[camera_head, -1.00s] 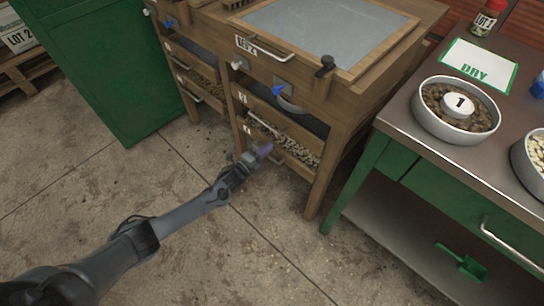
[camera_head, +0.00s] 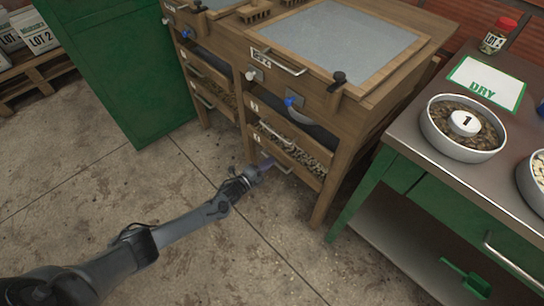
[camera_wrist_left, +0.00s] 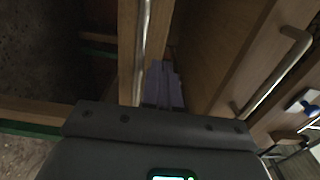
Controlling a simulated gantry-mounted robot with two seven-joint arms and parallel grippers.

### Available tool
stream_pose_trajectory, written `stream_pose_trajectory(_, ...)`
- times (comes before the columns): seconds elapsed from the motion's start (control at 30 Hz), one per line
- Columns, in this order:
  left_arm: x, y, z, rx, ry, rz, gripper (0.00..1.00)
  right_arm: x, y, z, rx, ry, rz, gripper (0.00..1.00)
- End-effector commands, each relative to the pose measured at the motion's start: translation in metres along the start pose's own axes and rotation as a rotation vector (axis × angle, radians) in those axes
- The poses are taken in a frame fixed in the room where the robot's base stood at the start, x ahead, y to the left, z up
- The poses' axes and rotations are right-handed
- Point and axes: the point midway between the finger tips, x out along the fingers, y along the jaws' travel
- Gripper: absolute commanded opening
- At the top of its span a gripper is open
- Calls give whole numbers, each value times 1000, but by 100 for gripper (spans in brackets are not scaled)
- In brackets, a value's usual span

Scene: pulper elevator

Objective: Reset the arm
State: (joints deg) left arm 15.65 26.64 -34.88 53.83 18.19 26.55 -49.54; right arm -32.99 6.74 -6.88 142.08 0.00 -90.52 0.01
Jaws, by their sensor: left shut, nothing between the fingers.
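My left arm reaches in from the lower left in the head view. Its gripper (camera_head: 266,163) is in front of the lower drawers of the wooden cabinet (camera_head: 322,200). The gripper is shut with nothing in it. In the left wrist view its purple-grey fingers (camera_wrist_left: 163,85) lie together, close to wooden rails and a metal bar handle (camera_wrist_left: 275,72). Whether they touch the wood I cannot tell. My right gripper is not in view.
A green cabinet (camera_head: 110,65) stands at the left. A metal-topped green table (camera_head: 424,150) at the right holds a bowl of beans marked 1 (camera_head: 463,146), a DRY sign (camera_head: 486,82) and a jar (camera_head: 498,36). The concrete floor (camera_head: 110,205) is clear.

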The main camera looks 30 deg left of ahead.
Motion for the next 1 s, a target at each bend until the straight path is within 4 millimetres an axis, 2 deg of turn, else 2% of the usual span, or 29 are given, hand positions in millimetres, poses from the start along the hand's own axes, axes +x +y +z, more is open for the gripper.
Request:
stream_pose_trajectory(0.03,-14,-4,1,0,-1,6,0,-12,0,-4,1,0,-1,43)
stream_pose_trajectory(0.1,-29,-4,0,1,-1,5,0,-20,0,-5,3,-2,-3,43)
stream_pose_trajectory(0.33,-70,-2,0,0,0,4,0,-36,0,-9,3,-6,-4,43)
stream_pose_trajectory(0.5,-89,-1,0,0,-1,3,0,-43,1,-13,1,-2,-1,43)
stream_pose_trajectory(0.77,-108,0,-2,-4,1,17,0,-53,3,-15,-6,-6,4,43)
stream_pose_trajectory(0.93,-146,1,-25,-53,-9,78,0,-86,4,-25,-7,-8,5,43)
stream_pose_trajectory(1.0,-160,-16,-48,-105,-13,78,0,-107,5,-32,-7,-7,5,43)
